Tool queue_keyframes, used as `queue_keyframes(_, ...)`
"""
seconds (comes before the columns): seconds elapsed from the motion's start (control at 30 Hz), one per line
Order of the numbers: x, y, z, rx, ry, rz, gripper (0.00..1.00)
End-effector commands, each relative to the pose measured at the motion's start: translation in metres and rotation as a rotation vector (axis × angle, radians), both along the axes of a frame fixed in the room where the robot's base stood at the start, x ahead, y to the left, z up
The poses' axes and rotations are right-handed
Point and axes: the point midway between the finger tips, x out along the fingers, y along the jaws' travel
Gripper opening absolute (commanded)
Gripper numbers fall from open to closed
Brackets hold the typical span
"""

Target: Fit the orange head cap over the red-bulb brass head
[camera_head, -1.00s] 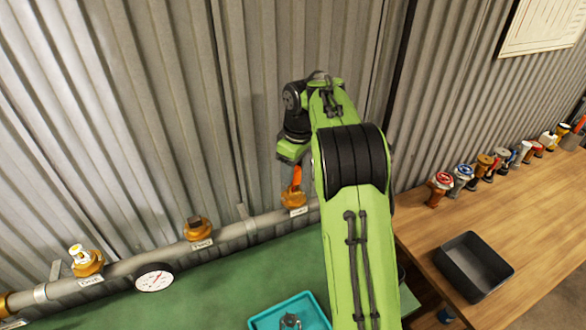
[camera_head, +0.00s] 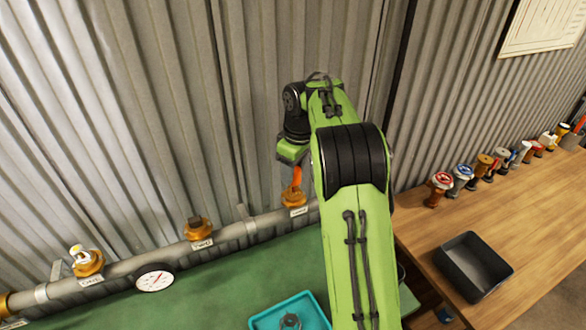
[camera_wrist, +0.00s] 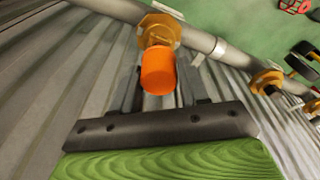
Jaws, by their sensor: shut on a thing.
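The orange head cap (camera_wrist: 158,72) is between the two dark fingers of my gripper (camera_wrist: 158,85), which is shut on it. In the head view the cap (camera_head: 298,174) shows as a small orange piece under my green wrist, right above the brass head (camera_head: 294,197) at the right end of the pipe. In the wrist view that brass head (camera_wrist: 158,27) sits directly beyond the cap, in line with it. No red bulb shows on this head; the cap hides its end. I cannot tell how far the cap is over it.
The grey pipe (camera_head: 125,268) also carries a middle brass head (camera_head: 198,228), a left one (camera_head: 87,262) with a pale top, and a gauge (camera_head: 155,278). A teal tray (camera_head: 262,318) lies on the green surface. Several valve heads and a black bin (camera_head: 473,267) stand on the wooden bench.

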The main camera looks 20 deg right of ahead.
Motion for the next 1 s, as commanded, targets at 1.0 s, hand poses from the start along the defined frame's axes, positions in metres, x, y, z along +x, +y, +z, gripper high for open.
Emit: queue_keyframes(1.0, 0.000, 0.000, -0.028, 0.000, 0.001, -0.001, 0.16)
